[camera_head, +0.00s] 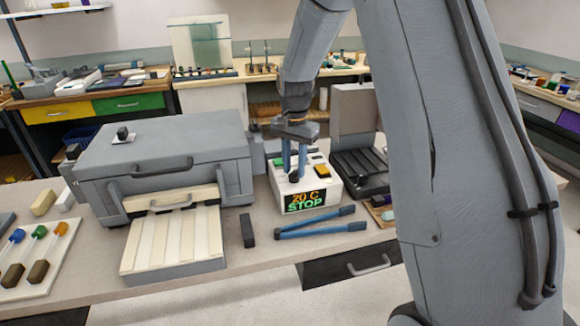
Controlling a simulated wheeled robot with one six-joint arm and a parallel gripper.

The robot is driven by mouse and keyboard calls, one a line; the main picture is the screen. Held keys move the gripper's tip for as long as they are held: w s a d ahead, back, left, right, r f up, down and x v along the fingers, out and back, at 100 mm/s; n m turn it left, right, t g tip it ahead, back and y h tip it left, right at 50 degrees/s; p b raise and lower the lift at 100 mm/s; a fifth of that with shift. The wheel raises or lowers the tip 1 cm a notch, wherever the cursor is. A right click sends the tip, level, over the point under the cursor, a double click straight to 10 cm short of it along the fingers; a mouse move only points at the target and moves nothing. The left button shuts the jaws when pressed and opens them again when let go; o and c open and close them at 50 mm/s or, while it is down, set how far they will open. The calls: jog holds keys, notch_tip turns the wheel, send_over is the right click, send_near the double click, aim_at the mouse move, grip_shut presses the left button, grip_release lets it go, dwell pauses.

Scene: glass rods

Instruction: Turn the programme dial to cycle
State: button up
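The white control box (332,188) stands on the bench, with a front display (305,201) reading "20 C" in orange and "STOP" in green. A small dark dial (294,178) sits on its top near the front left. My gripper (294,172) points down over the box, its two blue fingers apart with the dial at their tips. I cannot tell whether the fingers touch the dial or grip it. The dial's markings are too small to read.
A grey furnace-like unit (165,150) with a pale slatted tray (172,245) stands left of the box. Blue-handled tongs (315,223) and a dark block (247,231) lie in front. A dark open-lidded case (358,165) stands close on the right. Yellow and dark buttons (321,169) are beside my fingers.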

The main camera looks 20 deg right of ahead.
aim_at(294, 171)
jog(key=shift+r, duration=0.1)
jog(key=shift+w+r, duration=0.1)
jog(key=shift+r, duration=0.1)
notch_tip(294, 171, up, 7)
jog(key=shift+r+b, duration=0.15)
jog(key=shift+b, duration=1.05)
